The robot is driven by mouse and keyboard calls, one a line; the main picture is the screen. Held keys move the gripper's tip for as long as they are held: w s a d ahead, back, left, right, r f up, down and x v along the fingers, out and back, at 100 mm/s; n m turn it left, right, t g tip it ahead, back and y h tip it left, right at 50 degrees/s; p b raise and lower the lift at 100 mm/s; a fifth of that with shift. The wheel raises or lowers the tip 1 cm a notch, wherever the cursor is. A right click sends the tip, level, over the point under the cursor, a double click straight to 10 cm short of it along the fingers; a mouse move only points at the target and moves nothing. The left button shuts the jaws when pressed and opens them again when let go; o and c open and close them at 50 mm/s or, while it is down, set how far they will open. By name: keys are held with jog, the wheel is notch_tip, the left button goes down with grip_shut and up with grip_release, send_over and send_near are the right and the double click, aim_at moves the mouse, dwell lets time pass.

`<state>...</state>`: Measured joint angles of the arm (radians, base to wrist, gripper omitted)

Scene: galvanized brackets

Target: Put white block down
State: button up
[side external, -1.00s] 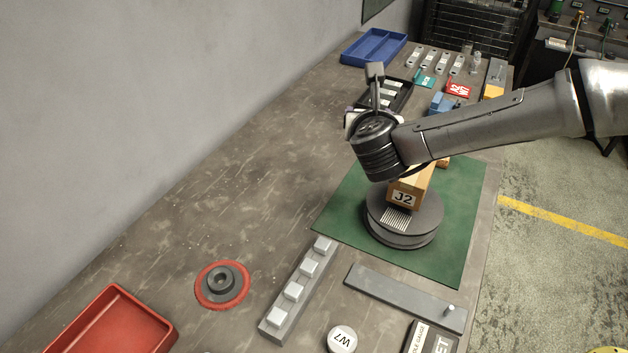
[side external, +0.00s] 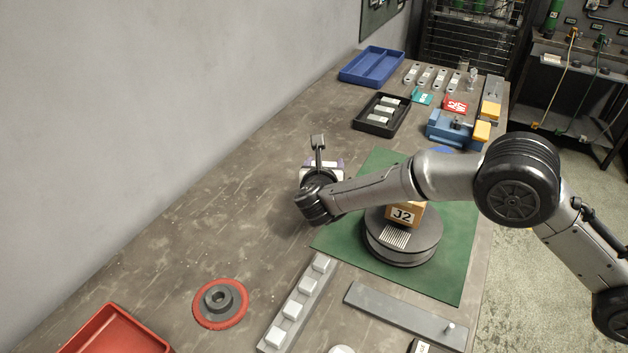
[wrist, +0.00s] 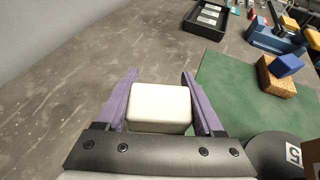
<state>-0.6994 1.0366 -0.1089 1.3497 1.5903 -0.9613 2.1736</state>
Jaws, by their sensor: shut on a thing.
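The white block (wrist: 159,107) is a pale, rounded-edged box between the two purple fingers of my gripper (wrist: 159,95) in the wrist view. My gripper is shut on it. In the side external view my gripper (side external: 321,165) is over the bare table, just left of the green mat (side external: 446,275). My own wrist partly hides the fingers and the block there. I cannot tell how high the block is above the table.
A round grey turntable (side external: 402,252) carries a box marked J2 (side external: 404,215) on the mat. A black tray (side external: 381,128) with pale parts and a blue tray (side external: 373,82) stand behind. The table left of my gripper is clear.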

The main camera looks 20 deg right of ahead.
jog(key=w+f, duration=0.1)
jog(key=w+a+f, duration=0.1)
jog(key=f, duration=0.1)
jog(key=shift+w+a+f, duration=0.1)
jog(key=shift+w+f, duration=0.15)
jog(key=shift+w, duration=0.15)
jog(key=shift+w+a+f, duration=0.1)
jog(key=shift+w+f, duration=0.1)
jog(key=shift+f, duration=1.6)
jog(key=o, duration=1.4)
jog(key=shift+f, duration=0.15)
jog(key=shift+s+a+r, duration=0.15)
jog(key=shift+s+r, duration=0.15)
jog(key=shift+r, duration=0.05)
jog(key=v, duration=1.1)
jog(key=shift+s+a, duration=0.1)
jog(key=shift+s, duration=0.05)
